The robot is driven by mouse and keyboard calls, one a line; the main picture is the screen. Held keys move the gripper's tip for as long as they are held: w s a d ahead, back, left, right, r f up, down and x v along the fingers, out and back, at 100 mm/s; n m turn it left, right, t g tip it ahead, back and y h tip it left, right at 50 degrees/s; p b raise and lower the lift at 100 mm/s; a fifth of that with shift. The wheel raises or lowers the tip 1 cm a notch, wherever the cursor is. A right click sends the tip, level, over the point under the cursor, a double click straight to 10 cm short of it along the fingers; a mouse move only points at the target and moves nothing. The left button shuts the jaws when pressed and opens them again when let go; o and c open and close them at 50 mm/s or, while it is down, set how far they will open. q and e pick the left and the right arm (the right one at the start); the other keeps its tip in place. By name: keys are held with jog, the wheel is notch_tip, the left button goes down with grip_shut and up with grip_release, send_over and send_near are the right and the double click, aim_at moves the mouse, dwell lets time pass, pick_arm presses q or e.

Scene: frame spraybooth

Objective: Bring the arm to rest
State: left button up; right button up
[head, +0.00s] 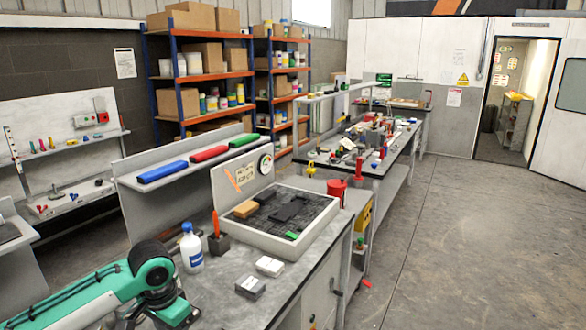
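My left arm (85,295), teal and black, comes in from the lower left and bends down at a dark round joint over the near left end of the grey bench (245,262). Its gripper is out of the picture, below the bottom edge, so its fingers and anything in them are hidden. My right arm and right gripper do not show. On the bench, a shallow grey tray (312,243) holds a dark gridded bed with a tan block (245,209), black pieces (290,209) and a small green piece (292,235).
A white bottle with a blue label (191,250) stands close beside my arm. A dark holder with an orange tool (217,242) and two small boxes (270,266) (250,287) are nearby. A red can (336,188) stands behind the tray. The floor (470,250) at right is clear.

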pick_arm(q)
jog(key=s+d+f+m+t+h, duration=0.1)
jog(key=s+d+f+t+h, duration=0.15)
jog(key=s+d+f, duration=0.9)
jog(key=s+a+f+n+y, duration=0.1)
jog(key=s+a+f+n, duration=0.1)
jog(key=s+a, duration=0.45)
jog(key=s+a+f+n+y, duration=0.1)
jog(key=s+a+f+n, duration=0.2)
jog(key=s, duration=0.6)
jog(key=s+a+f+x, duration=0.1)
jog(key=s+x, duration=0.3)
jog(key=x, duration=1.1)
jog(key=s+f+x, duration=0.1)
jog(key=s+x, duration=0.2)
jog(key=x, duration=1.2)
jog(key=s+a+f+g, duration=0.1)
jog(key=s+a+f, duration=0.2)
jog(key=s+f, duration=1.6)
jog(key=shift+s+f+m+g, duration=0.2)
jog(key=shift+m+g, duration=0.15)
jog(key=shift+m, duration=0.05)
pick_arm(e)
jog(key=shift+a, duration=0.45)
